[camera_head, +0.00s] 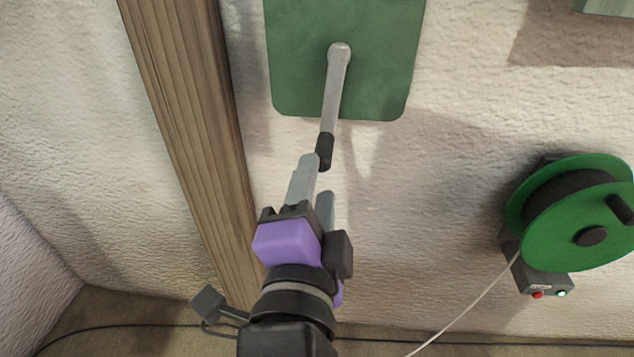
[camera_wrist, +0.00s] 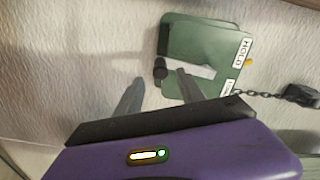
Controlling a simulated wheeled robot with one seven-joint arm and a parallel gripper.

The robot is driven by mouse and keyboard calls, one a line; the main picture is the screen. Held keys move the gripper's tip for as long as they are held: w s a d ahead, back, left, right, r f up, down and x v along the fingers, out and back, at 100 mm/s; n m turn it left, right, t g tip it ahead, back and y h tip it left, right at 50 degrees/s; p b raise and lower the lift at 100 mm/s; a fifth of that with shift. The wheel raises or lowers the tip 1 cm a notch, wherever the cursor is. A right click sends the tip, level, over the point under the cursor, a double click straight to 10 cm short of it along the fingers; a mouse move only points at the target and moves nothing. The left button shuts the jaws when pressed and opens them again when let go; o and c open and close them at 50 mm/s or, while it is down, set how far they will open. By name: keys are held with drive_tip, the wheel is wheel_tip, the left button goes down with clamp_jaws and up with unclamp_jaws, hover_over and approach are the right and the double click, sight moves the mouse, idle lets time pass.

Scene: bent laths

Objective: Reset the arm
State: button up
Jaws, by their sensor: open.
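My gripper (camera_head: 318,176) is open, with its two grey fingers apart and a purple body behind them. In the head view it is just below the black grip (camera_head: 324,150) of a grey lever (camera_head: 334,95). The lever hangs down from a pivot on a green wall plate (camera_head: 291,85). In the wrist view the black grip (camera_wrist: 161,68) appears between the two fingertips (camera_wrist: 160,76), not clamped by them. I cannot tell whether a finger touches it. The green plate (camera_wrist: 190,44) has a white label reading HOLD (camera_wrist: 242,52).
A wooden post (camera_head: 190,120) stands left of the gripper. A green reel (camera_head: 590,215) is on the wall at right, above a small box with red and green buttons (camera_head: 545,290). A chain (camera_wrist: 262,94) hangs beside the plate. The wall between lever and reel is clear.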

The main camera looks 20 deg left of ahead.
wheel_tip(320, 180, up, 4)
drive_tip(key=s+a+n+y, duration=0.2)
drive_tip(key=n+y, duration=0.1)
drive_tip(key=n, duration=0.2)
drive_tip(key=s+d+f+n, duration=0.5)
drive_tip(key=d+f, duration=0.4)
drive_tip(key=d, duration=0.1)
drive_tip(key=s+d+f+n, duration=0.5)
drive_tip(key=d+f, duration=0.4)
drive_tip(key=d, duration=0.1)
drive_tip(key=s+d+f+m+g+h, duration=0.1)
drive_tip(key=s+d+f+m+h, duration=0.1)
drive_tip(key=s+d+f+h, duration=0.45)
drive_tip(key=s+d+f+m+g+h, duration=0.1)
drive_tip(key=s+d+f+m, duration=0.15)
drive_tip(key=s+d, duration=0.65)
wheel_tip(320, 180, up, 15)
drive_tip(key=p, duration=1.5)
drive_tip(key=shift+s+g+p, duration=0.3)
drive_tip(key=shift+s+p, duration=0.1)
